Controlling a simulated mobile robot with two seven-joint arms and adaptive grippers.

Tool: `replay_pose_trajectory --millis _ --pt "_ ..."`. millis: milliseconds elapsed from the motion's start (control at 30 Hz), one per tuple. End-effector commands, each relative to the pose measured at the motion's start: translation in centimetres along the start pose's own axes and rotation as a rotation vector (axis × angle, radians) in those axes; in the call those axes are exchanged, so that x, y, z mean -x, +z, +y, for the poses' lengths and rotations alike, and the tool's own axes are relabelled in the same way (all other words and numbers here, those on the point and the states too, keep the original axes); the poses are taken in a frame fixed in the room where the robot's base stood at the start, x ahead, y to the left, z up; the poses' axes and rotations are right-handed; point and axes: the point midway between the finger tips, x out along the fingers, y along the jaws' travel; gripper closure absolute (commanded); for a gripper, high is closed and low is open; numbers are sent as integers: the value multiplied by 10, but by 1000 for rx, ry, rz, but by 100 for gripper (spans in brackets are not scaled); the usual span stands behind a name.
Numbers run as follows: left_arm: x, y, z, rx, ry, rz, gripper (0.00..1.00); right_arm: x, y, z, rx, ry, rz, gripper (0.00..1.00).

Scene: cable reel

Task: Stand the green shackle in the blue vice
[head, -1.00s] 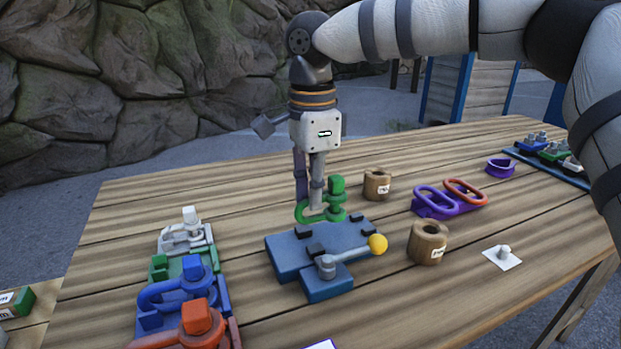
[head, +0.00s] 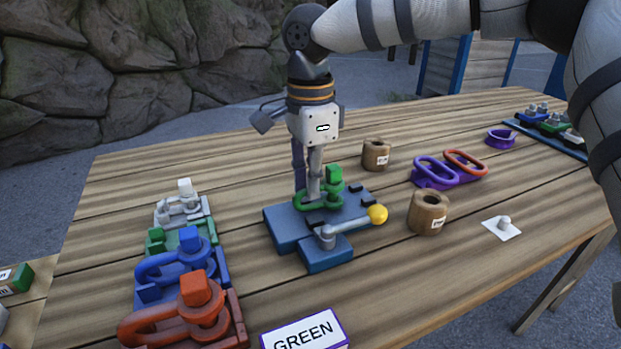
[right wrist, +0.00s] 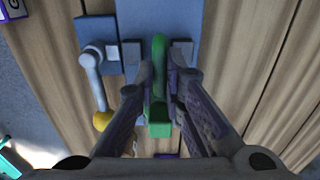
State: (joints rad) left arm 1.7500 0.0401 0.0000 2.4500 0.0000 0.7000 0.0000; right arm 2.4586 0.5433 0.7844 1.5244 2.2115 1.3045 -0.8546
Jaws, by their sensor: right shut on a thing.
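The green shackle (head: 330,192) is held by my right gripper (head: 307,195), low over the middle of the blue vice (head: 285,228). Its square green pin head points up. In the right wrist view the shackle (right wrist: 158,90) sits between the two fingers (right wrist: 158,100), with the vice (right wrist: 158,20) behind it. The shackle looks down at the level of the vice's dark jaws; I cannot tell whether it touches the vice bed. The vice handle (head: 350,225) ends in a yellow knob and lies to the right. My left gripper is not in view.
A rack of white, blue and red shackles (head: 185,275) stands at left. A card reading GREEN (head: 305,332) lies at the front. Two brown cylinders (head: 428,212) and a purple holder with oval rings (head: 440,175) stand right of the vice.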

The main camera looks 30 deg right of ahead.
Motion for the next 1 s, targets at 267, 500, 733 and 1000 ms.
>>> replay_pose_trajectory --millis 267,500,733,1000 --pt "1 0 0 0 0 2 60 -4 0 0 0 -1 0 100" --pt "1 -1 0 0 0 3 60 -6 0 0 0 -1 0 74" --pt "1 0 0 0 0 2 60 -6 0 0 0 0 0 67" --pt "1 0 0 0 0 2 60 24 0 -1 -1 -4 -2 67"
